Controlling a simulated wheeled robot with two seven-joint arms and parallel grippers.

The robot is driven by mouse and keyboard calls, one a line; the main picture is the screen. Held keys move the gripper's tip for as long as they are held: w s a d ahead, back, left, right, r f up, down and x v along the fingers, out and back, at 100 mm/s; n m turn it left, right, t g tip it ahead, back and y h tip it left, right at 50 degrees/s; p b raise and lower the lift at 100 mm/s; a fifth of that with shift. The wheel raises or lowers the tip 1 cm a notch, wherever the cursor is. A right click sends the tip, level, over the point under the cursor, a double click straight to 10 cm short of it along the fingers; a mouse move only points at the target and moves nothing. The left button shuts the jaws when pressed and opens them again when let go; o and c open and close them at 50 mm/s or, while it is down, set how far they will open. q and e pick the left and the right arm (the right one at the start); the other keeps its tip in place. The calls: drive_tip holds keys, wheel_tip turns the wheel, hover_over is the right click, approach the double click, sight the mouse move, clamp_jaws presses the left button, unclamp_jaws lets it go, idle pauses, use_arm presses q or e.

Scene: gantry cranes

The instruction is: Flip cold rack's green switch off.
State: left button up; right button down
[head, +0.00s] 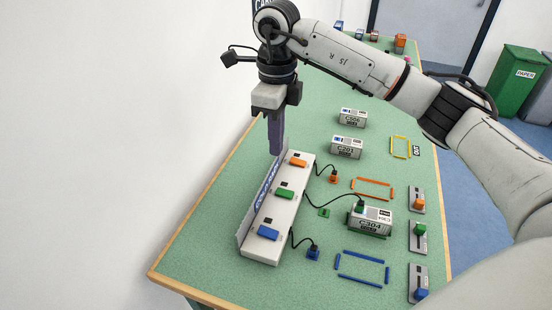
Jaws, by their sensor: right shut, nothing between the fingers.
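A long white rack (272,228) stands on the left of the green table, with a lettered back panel too small to read. On its top are an orange block (298,162), a green block (285,193) and a blue block (268,232). At the right edge is a grey plate with a green-knobbed switch (420,229), its knob towards the plate's far end. An orange-knobbed switch (420,203) and a blue-knobbed switch (421,294) have their knobs towards the near end. My right gripper (275,152) is shut and empty, pointing down above the rack's far end. My left gripper is out of view.
A green plug (360,205) sits on white box C304 (371,221), cabled to the rack. An orange plug (333,178) and blue plug (313,252) lie on the table. Boxes C201 (347,147) and C506 (352,118) stand farther back. A white wall borders the left.

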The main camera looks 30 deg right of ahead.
sight(281, 194)
wheel_tip(281, 194, down, 13)
drive_tip(key=shift+r+p, duration=0.15)
drive_tip(key=shift+p, duration=0.45)
drive_tip(key=shift+w+a+f+b, duration=0.1)
drive_tip(key=shift+f+b, duration=0.3)
drive_tip(key=shift+f, duration=0.1)
drive_tip(key=shift+r, duration=0.15)
drive_tip(key=shift+r+p, duration=0.1)
drive_tip(key=shift+p, duration=0.2)
drive_tip(key=shift+s+d+r+p, duration=0.25)
drive_tip(key=shift+s+d+p, duration=0.1)
drive_tip(key=shift+s+d, duration=0.2)
